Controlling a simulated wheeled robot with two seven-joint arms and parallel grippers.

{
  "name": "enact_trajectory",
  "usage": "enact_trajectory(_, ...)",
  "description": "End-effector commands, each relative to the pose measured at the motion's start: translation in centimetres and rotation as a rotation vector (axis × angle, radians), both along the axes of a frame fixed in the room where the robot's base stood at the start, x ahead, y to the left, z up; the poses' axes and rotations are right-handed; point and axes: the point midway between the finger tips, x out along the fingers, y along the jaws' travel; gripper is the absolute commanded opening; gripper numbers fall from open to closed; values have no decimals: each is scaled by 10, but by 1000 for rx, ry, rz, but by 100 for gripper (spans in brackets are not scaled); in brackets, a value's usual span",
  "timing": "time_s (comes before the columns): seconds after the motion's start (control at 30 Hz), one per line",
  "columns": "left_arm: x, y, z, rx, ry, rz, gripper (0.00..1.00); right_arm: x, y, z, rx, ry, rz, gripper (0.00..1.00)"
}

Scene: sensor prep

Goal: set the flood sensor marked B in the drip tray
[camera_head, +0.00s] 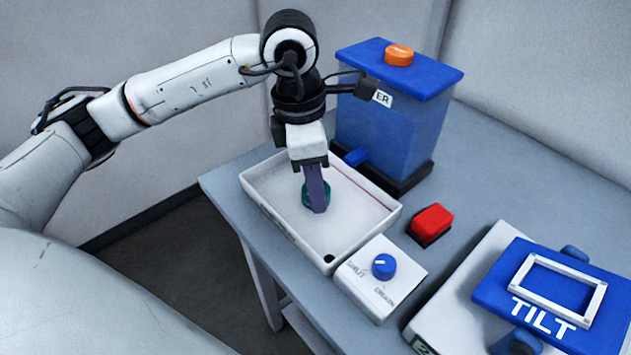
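The drip tray (377,221) is a white, shallow, rectangular tray near the table's left edge, with a dark hole in its near corner. A round teal piece (306,200), probably the flood sensor, is inside the tray towards its far side. My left gripper (317,205) points down into the tray with its purple fingers at the teal piece, covering part of it. I cannot tell whether the fingers grip it, or whether it rests on the tray floor. No letter B is readable. My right gripper is out of view.
A blue tank (390,135) with an orange cap (399,55) stands behind the tray. A red block (430,222) sits right of it. A white panel with a blue knob (384,266) adjoins the tray's near end. A blue TILT plate (490,291) lies at lower right.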

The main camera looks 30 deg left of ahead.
Motion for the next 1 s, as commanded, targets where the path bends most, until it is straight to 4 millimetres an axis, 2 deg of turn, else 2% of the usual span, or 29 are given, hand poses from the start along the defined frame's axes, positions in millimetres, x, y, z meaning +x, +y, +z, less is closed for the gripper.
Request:
enact_trajectory(0.03, 0, 0, 0, 0, 0, 0, 46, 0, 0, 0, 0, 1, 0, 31)
enact_trajectory(0.1, 0, 0, 0, 0, 0, 0, 56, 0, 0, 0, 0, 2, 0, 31)
enact_trajectory(0.47, 0, 0, 5, 0, 0, 0, 56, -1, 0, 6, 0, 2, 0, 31)
enact_trajectory(0.57, 0, 1, 16, -1, -3, 0, 56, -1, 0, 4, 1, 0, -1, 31)
enact_trajectory(0.8, -3, 5, 58, -1, -4, -2, 56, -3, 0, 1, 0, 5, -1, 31)
enact_trajectory(1.0, -5, 7, 76, 0, 0, -1, 56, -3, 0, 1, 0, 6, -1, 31)
